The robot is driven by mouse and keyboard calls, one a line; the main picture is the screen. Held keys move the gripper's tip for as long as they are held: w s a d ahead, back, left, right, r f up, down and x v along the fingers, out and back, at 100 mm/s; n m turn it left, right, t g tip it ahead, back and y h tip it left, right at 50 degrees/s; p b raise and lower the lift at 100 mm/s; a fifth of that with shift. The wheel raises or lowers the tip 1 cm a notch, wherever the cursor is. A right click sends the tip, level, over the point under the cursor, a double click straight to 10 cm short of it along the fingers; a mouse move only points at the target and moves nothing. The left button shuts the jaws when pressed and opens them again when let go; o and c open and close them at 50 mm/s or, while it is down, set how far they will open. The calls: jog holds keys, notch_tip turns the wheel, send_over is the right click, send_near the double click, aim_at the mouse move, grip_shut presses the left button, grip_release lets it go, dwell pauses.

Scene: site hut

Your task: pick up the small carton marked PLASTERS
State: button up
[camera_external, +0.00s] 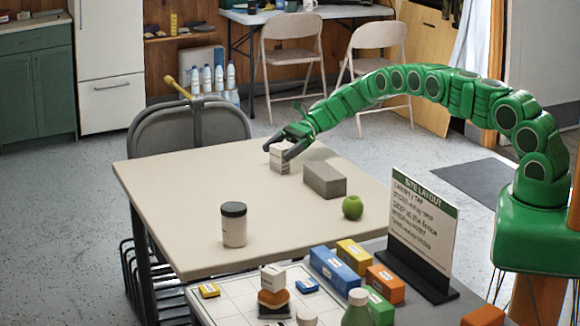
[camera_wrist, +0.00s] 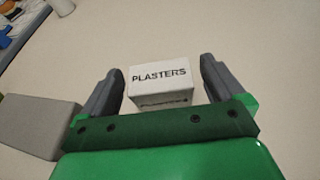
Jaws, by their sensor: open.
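The small white carton (camera_external: 281,160) stands on the beige table (camera_external: 190,190) toward its far side. In the wrist view the carton (camera_wrist: 160,84) shows dark PLASTERS lettering on its upper face. My gripper (camera_external: 279,149) is at the carton, with its dark fingers on either side of it. In the wrist view my gripper (camera_wrist: 160,85) is open, with the carton between the fingers and a visible gap at each side. The carton's lower part is partly hidden by my gripper in the wrist view.
A grey block (camera_external: 324,180) lies close to the carton's right; it also shows in the wrist view (camera_wrist: 38,130). A green apple (camera_external: 352,207) and a dark-lidded white jar (camera_external: 234,225) stand nearer the front. A sign (camera_external: 422,228) and coloured boxes crowd the front right. The table's left side is clear.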

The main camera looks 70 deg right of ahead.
jog(key=shift+x, duration=1.1)
jog(key=shift+c, duration=0.2)
jog(key=c, duration=1)
jog(key=shift+r, duration=0.2)
